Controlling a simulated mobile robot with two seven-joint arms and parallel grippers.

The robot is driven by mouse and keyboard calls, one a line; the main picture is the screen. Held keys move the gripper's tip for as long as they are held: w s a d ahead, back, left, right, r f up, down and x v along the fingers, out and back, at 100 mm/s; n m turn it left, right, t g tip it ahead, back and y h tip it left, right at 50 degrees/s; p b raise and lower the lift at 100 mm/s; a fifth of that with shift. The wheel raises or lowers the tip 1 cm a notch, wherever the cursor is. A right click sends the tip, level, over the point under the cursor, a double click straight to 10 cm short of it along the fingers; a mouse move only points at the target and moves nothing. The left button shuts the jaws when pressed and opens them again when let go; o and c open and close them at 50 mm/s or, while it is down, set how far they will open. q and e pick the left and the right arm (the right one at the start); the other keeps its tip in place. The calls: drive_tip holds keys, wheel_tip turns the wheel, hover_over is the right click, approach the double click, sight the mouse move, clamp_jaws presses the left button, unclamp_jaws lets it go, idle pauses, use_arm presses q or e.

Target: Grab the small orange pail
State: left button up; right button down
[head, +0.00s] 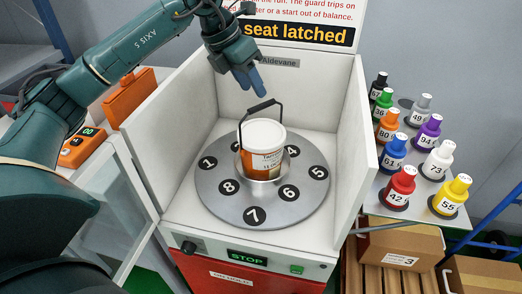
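The small pail (263,146) stands upright in the middle of a grey numbered turntable (215,199) inside a white open-fronted cabinet. It has a white lid and an orange and white label, and its black wire handle stands up above the lid. My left gripper (251,86), with blue fingers, is above and behind the handle in the picture, apart from it. Nothing shows between its fingers, but their gap is too unclear to judge. My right gripper is not in view.
White cabinet walls (357,135) flank the turntable on both sides. Several numbered coloured bottles stand on a shelf at right, including a red one (400,186). An orange scale (81,148) sits at left. Cardboard boxes (402,241) lie at lower right.

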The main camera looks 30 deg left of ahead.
sight(262, 105)
use_arm(q)
drive_tip(key=x, duration=0.7)
drive_tip(key=shift+f, duration=0.25)
drive_tip(key=shift+c, duration=0.3)
clamp_jaws()
drive_tip(key=shift+a, duration=0.1)
idle(0.7)
drive_tip(key=shift+w+r, duration=0.1)
drive_tip(key=shift+r, duration=0.1)
